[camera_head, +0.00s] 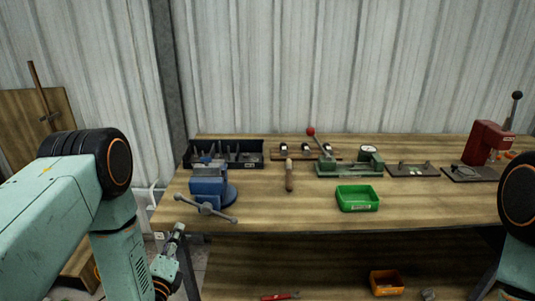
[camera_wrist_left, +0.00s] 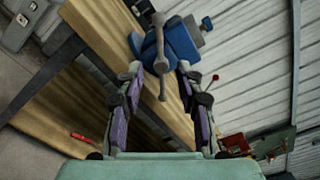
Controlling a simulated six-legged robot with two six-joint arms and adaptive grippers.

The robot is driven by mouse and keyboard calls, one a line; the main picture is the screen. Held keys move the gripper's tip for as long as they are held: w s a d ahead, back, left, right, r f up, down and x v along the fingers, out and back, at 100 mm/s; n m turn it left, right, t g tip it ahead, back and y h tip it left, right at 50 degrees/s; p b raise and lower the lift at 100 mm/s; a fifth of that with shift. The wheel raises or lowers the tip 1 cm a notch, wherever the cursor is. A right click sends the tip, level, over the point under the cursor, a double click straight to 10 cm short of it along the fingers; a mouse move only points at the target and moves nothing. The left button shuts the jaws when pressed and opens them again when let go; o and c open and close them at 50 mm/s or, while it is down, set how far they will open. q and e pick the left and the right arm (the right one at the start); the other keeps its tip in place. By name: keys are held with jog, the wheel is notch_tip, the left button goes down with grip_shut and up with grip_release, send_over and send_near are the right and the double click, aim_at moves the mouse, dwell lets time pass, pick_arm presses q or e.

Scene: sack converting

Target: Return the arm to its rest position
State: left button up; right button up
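My left arm comes in from the left in the head view, light green with a black joint. Its gripper (camera_head: 176,238) is low, in front of the workbench's left front corner and below the blue vise (camera_head: 208,190). In the left wrist view the two fingers (camera_wrist_left: 159,72) are spread apart with nothing between them. The vise (camera_wrist_left: 180,42) and its grey handle bar show beyond the fingertips, apart from them. Part of my right arm (camera_head: 518,205) shows at the right edge of the head view; its gripper is out of the picture.
The wooden workbench (camera_head: 265,213) holds a black tray (camera_head: 252,164), a wooden-handled tool (camera_head: 289,176), a green fixture (camera_head: 349,166), a green bin (camera_head: 357,198) and a red press (camera_head: 487,143). An orange bin (camera_head: 386,282) and a red-handled tool (camera_head: 280,296) lie on the lower shelf.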

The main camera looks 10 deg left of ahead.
pick_arm(q)
jog(key=s+d+f+n+g+h+b, duration=0.1)
jog(key=s+d+f+n+g+h, duration=0.15)
jog(key=s+f+n+g, duration=0.45)
jog(key=s+d+f+n+g+h+b, duration=0.1)
jog(key=s+d+f+n+g, duration=0.15)
jog(key=s+f+n, duration=0.45)
jog(key=s+d+f+n+g+b, duration=0.3)
jog(key=s+f+n+g+b, duration=0.1)
jog(key=s, duration=0.5)
jog(key=s+d+f+n+g+h+b, duration=0.1)
jog(key=s+d+f+n+g+b, duration=0.3)
jog(key=s+f+b, duration=0.2)
jog(key=s+f, duration=0.2)
jog(key=s, duration=0.2)
jog(key=shift+f, duration=0.3)
jog(key=shift+w+d, duration=0.1)
